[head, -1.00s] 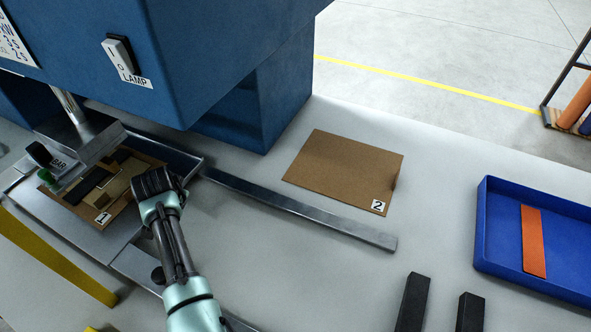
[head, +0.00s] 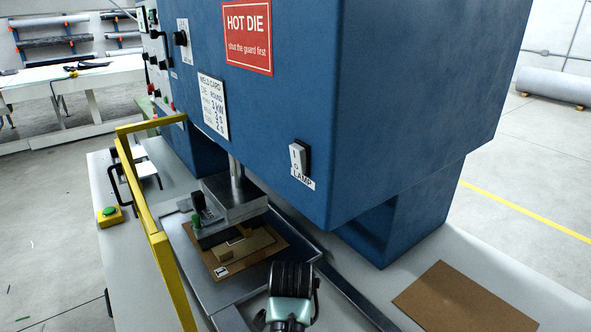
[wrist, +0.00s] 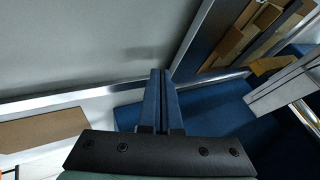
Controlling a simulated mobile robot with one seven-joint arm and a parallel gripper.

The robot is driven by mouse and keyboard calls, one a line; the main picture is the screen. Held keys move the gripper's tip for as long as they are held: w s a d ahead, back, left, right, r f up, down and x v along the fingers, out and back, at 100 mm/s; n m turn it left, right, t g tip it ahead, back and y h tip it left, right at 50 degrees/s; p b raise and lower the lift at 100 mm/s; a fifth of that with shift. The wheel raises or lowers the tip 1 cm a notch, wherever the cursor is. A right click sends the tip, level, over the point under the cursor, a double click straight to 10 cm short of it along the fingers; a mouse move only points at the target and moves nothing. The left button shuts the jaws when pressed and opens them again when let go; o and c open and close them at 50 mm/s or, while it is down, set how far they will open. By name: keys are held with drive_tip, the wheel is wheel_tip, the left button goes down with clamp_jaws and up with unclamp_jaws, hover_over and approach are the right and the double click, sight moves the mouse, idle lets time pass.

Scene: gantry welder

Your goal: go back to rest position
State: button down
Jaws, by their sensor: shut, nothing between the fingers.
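My gripper (wrist: 160,73) is shut and empty in the wrist view, its two narrow fingers side by side. In the head view, the dark ribbed end of my arm (head: 292,277) is at the bottom middle, just right of and in front of the press bed; the fingers cannot be made out there. A brown board (head: 217,258) with tan pieces lies on the metal bed under the raised-looking metal press head (head: 236,200). The gripper is apart from the board in the picture.
The blue welder body (head: 400,90) rises close behind my arm. A yellow guard bar (head: 172,280) stands at the left of the bed. A metal rail (head: 352,298) runs right of my arm. Another brown sheet (head: 465,300) lies at bottom right.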

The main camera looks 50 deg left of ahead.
drive_tip(key=shift+v, duration=1.25)
drive_tip(key=shift+d, duration=0.1)
